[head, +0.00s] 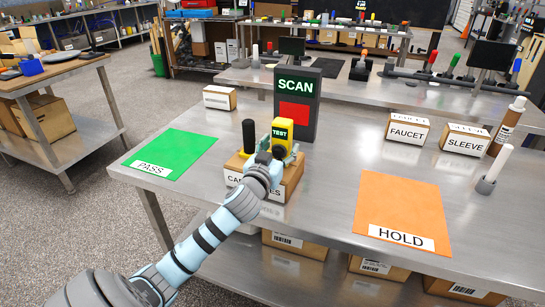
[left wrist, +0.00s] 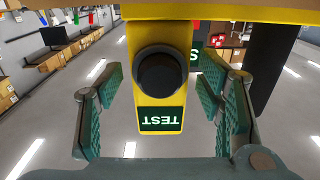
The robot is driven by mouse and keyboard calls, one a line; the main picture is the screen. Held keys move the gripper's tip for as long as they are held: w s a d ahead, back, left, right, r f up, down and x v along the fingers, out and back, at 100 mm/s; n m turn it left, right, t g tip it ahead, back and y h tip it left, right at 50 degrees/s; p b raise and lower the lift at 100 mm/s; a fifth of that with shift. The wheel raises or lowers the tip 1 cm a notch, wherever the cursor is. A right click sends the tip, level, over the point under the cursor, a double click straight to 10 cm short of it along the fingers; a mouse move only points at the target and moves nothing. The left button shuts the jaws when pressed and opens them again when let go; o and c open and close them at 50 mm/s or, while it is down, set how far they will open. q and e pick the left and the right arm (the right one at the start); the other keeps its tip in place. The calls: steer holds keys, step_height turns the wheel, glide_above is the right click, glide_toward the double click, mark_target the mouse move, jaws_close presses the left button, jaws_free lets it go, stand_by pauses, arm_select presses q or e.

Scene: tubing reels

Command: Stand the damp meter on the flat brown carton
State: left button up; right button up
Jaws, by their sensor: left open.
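The damp meter (head: 283,127) is yellow with a green TEST label, and a black upright post (head: 248,134) stands beside its head on what looks like the same yellow base. It is upright and appears to rest on the flat brown carton (head: 293,180); the contact is partly hidden by my arm. My left gripper (head: 279,152) is at the meter's near side. In the left wrist view, upside down, the yellow head (left wrist: 160,95) with a black round knob sits between the spread fingers (left wrist: 163,105), with gaps on both sides. My right gripper is not in view.
A dark SCAN stand (head: 297,105) with a red panel rises just behind. A green PASS mat (head: 172,153) lies left and an orange HOLD mat (head: 402,205) right. FAUCET (head: 406,131) and SLEEVE (head: 465,140) boxes stand at the right. Bare steel table separates carton and HOLD mat.

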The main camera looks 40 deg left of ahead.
arm_select(q)
steer(key=v, duration=1)
steer(key=shift+p, duration=0.4)
